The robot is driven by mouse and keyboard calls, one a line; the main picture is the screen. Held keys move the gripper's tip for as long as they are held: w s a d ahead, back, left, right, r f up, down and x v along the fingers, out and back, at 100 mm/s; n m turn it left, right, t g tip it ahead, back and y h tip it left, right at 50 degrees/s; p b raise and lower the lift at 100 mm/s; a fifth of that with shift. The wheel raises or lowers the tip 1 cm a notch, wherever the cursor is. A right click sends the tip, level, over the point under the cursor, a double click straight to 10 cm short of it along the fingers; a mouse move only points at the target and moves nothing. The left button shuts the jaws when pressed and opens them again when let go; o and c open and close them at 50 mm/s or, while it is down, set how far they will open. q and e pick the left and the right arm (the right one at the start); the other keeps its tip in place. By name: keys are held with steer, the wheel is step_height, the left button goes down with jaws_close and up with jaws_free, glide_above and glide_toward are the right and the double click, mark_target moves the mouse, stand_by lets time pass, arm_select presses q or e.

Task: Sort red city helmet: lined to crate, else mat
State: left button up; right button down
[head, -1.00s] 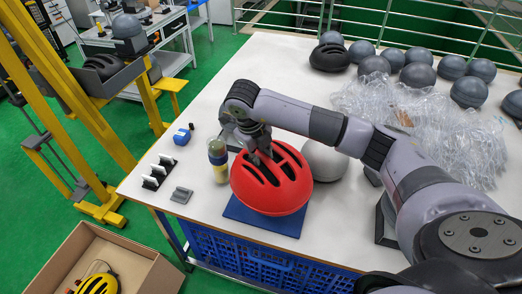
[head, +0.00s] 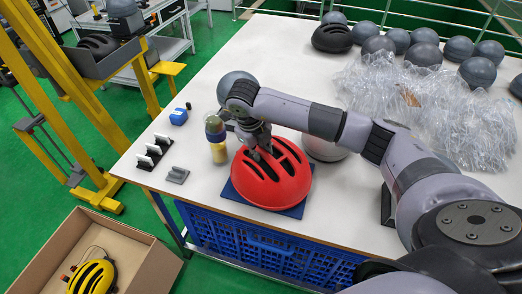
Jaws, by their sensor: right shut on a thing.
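The red city helmet (head: 268,182) sits shell-up on a dark blue mat (head: 292,211) near the table's front edge. Its inside is hidden, so I cannot tell whether it is lined. My right gripper (head: 258,152) points down at the top of the helmet and is shut on its shell at the vents. A blue plastic crate (head: 270,250) is below the table's front edge. My left gripper is not in view.
A cardboard box (head: 125,250) with a yellow helmet (head: 92,278) stands on the floor at lower left. A clear jar (head: 216,140) is left of the red helmet. Crumpled clear plastic wrap (head: 430,105) and several grey balls fill the table's back right.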

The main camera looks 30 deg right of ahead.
steer(key=shift+f+b, duration=0.5)
steer(key=shift+f, duration=0.05)
stand_by(0.4)
steer(key=c, duration=1.4)
jaws_free()
steer(key=shift+c, duration=1.4)
steer(key=shift+r, duration=0.15)
steer(key=shift+r+p, duration=2.4)
steer(key=shift+r, duration=1.5)
